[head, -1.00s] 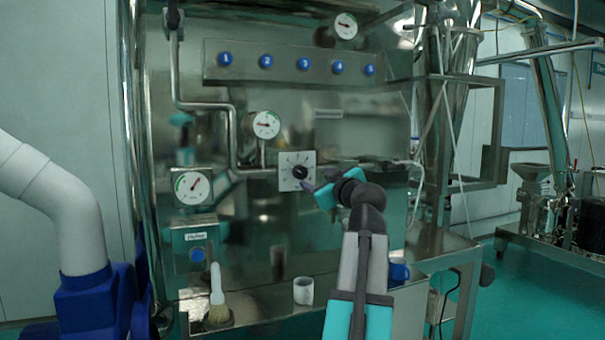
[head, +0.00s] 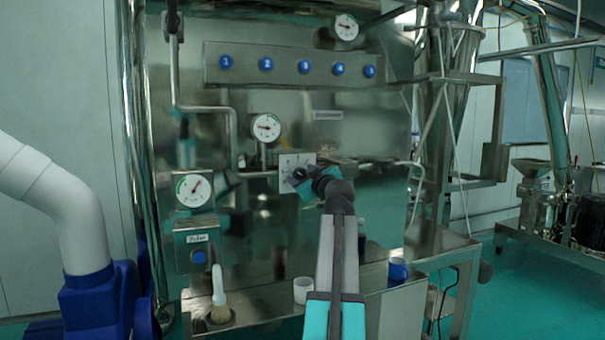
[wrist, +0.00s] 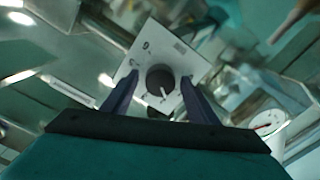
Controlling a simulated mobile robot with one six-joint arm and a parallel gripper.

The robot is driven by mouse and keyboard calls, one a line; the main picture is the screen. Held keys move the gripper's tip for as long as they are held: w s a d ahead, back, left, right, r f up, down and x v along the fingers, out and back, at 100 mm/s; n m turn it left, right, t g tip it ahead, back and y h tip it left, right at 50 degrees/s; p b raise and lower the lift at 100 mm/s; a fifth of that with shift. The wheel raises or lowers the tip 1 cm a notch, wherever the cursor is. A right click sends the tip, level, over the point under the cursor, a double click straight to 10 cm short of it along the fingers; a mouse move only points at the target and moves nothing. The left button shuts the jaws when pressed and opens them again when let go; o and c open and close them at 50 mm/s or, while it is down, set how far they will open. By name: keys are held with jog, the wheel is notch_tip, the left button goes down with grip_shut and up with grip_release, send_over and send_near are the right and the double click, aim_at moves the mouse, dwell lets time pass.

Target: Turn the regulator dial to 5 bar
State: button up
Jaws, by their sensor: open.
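The regulator dial is a black knob (wrist: 160,80) on a square white scale plate (wrist: 148,47), mounted on the steel panel. In the head view the plate (head: 290,160) is partly covered by my gripper (head: 292,181). In the wrist view my gripper (wrist: 157,88) is open, with one dark finger on each side of the knob. I cannot tell whether the fingers touch it. A white pointer mark shows on the knob, but the scale numbers are too blurred to read. A round gauge (head: 267,127) sits just up and left of the plate.
Another gauge (head: 193,189) is lower left, and a third (head: 346,27) is at the top. A row of numbered blue buttons (head: 305,65) runs above. A brush (head: 218,290), a white cup (head: 303,290) and a blue mug (head: 398,269) stand on the ledge below.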

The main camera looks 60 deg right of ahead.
jog(key=shift+w+d, duration=0.2)
jog(key=shift+w, duration=0.1)
jog(key=c, duration=1)
jog(key=shift+c, duration=0.2)
